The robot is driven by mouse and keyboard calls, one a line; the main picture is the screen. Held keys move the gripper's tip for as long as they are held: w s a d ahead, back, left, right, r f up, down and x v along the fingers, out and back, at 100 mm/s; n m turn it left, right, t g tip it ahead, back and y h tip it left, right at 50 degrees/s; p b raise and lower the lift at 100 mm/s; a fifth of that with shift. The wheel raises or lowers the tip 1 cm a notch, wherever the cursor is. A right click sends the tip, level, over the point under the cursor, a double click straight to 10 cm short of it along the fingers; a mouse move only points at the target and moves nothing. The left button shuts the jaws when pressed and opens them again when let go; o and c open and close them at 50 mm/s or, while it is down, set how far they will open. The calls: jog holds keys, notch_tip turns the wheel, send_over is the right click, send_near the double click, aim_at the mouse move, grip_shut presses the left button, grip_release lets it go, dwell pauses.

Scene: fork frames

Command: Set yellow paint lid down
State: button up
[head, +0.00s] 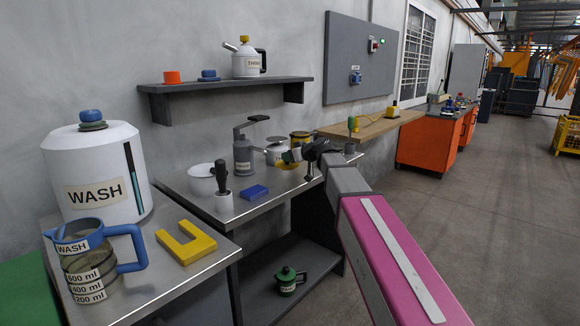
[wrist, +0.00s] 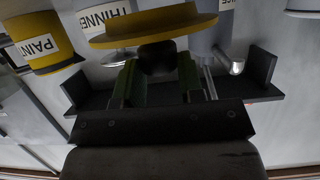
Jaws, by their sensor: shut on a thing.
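The yellow paint lid (head: 288,165) is in my gripper (head: 305,153) above the steel bench. In the wrist view the lid (wrist: 150,33) is a wide yellow disc with a dark knob (wrist: 157,62). My gripper (wrist: 158,82) is shut on that knob with its green-padded fingers. The yellow can labelled PAINT (wrist: 42,55) stands at the left of the wrist view; a yellow can (head: 300,136) shows behind the gripper in the head view. I cannot tell how far the lid is from the bench top.
A yellow U-shaped block (head: 186,243) lies nearer. A shelf (head: 225,86) hangs above. Some bare bench shows in front of the cans.

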aim_at(290, 165)
jog(key=shift+f, duration=2)
jog(key=shift+f, duration=0.1)
jog(key=o, duration=0.9)
jog(key=v, duration=1.2)
jog(key=s+d+f+m+g+h, duration=0.2)
jog(key=s+d+f, duration=0.15)
jog(key=f, duration=0.65)
jog(key=s+d+f+m+g+h, duration=0.25)
jog(key=s+f, duration=0.25)
jog(key=f, duration=0.5)
jog(key=s+d+f+m+g+h, duration=0.1)
jog(key=s+d+f+m+h, duration=0.1)
jog(key=s+f, duration=0.3)
jog(key=s+d+f+m+g+h, duration=0.1)
jog(key=s+d+f+m+h, duration=0.1)
jog(key=s+d+f, duration=0.3)
jog(key=s+d+f+m+g+h, duration=0.2)
jog(key=s+d+f, duration=0.2)
jog(key=f, duration=0.3)
jog(key=shift+s+d+f+h, duration=0.1)
jog(key=shift+s+f+h, duration=0.15)
jog(key=shift+s, duration=0.4)
